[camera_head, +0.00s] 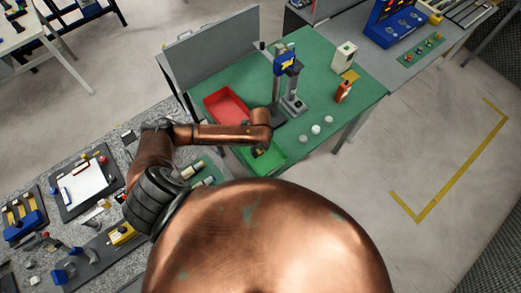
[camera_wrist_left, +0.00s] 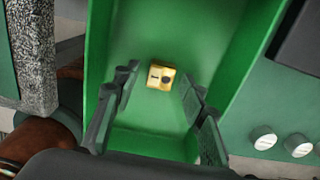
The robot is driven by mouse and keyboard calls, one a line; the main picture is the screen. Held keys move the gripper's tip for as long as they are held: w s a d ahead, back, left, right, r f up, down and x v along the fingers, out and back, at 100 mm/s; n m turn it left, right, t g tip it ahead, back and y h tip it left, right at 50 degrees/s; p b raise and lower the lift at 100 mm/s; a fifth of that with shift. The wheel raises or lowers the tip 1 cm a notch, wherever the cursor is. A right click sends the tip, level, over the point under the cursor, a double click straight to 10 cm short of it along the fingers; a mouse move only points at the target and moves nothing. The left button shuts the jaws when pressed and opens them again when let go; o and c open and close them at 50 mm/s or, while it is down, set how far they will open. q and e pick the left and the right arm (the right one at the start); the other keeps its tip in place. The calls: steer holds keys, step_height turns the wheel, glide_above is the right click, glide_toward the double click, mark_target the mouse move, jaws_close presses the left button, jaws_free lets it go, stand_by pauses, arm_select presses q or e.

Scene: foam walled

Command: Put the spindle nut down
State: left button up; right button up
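The spindle nut, a small brass-yellow block (camera_wrist_left: 161,76) with a dark round hole, shows in the left wrist view inside the green tray (camera_wrist_left: 215,55). It appears to lie on the tray floor, just beyond my fingertips. My left gripper (camera_wrist_left: 160,88) is open, its two dark fingers spread on either side below the nut, with nothing between them. In the head view my copper left arm reaches over the bench, and the gripper (camera_head: 258,151) points down at the green tray (camera_head: 273,160). The nut cannot be made out clearly there. My right gripper is not in view.
A red tray (camera_head: 228,105) lies behind my left arm on the green bench top (camera_head: 340,93). A grey stand with a blue-and-yellow head (camera_head: 286,62) rises nearby. White round pieces (camera_head: 303,138), an orange bottle (camera_head: 344,92) and a white container (camera_head: 344,55) stand to the right.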

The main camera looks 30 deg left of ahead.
mark_target(261, 151)
arm_select(q)
step_height(261, 151, up, 12)
steer(key=shift+b, duration=0.35)
stand_by(0.5)
